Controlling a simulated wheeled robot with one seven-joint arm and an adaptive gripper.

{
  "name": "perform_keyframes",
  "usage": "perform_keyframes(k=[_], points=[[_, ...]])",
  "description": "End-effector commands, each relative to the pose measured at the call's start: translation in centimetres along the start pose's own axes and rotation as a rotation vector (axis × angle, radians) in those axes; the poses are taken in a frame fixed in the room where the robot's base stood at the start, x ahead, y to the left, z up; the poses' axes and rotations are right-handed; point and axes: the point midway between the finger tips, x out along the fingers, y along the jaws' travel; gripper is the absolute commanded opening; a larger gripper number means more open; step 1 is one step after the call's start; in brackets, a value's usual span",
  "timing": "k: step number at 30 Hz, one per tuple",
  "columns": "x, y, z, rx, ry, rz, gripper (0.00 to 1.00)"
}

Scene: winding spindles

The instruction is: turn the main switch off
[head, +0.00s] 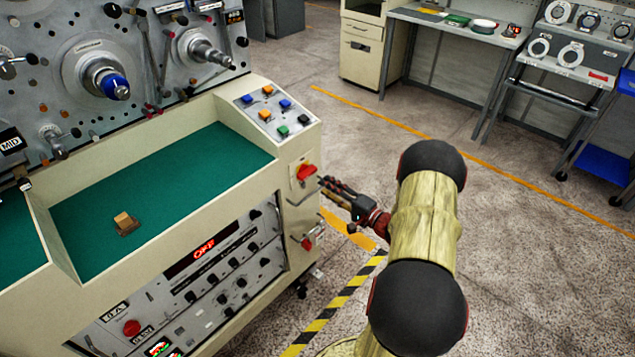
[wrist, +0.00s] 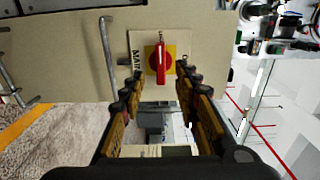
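The main switch (head: 304,173) is a red rotary handle on a yellow plate, on the end face of the cream machine console. In the wrist view the switch (wrist: 160,62) has a red disc and a bar handle upright in the picture. A sideways "MAIN" label is at its left; the smaller markings are too small to read. My gripper (head: 326,183) is just right of the switch in the head view. In the wrist view my gripper (wrist: 160,84) is open, its fingers apart on either side of the handle's lower end. Contact is not clear.
The console's display (head: 204,248) shows red letters that look like "OFF". A button panel (head: 270,105) is above the switch, and a second red control (head: 308,242) is below it. A metal rail (wrist: 107,55) stands beside the switch plate. Floor to the right is open.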

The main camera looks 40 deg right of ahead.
Motion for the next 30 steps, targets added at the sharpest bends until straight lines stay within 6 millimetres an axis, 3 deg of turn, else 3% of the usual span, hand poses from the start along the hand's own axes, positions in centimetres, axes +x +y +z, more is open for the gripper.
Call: perform_keyframes(k=[3, 9, 30], points=[[-1.8, 0.0, -0.1, 0.001, 0.002, 0.0, 0.32], [-3.2, 0.1, 0.0, 0.0, 0.0, 0.001, 0.32], [-3.2, 0.1, 0.0, 0.032, -0.001, 0.001, 0.32]])
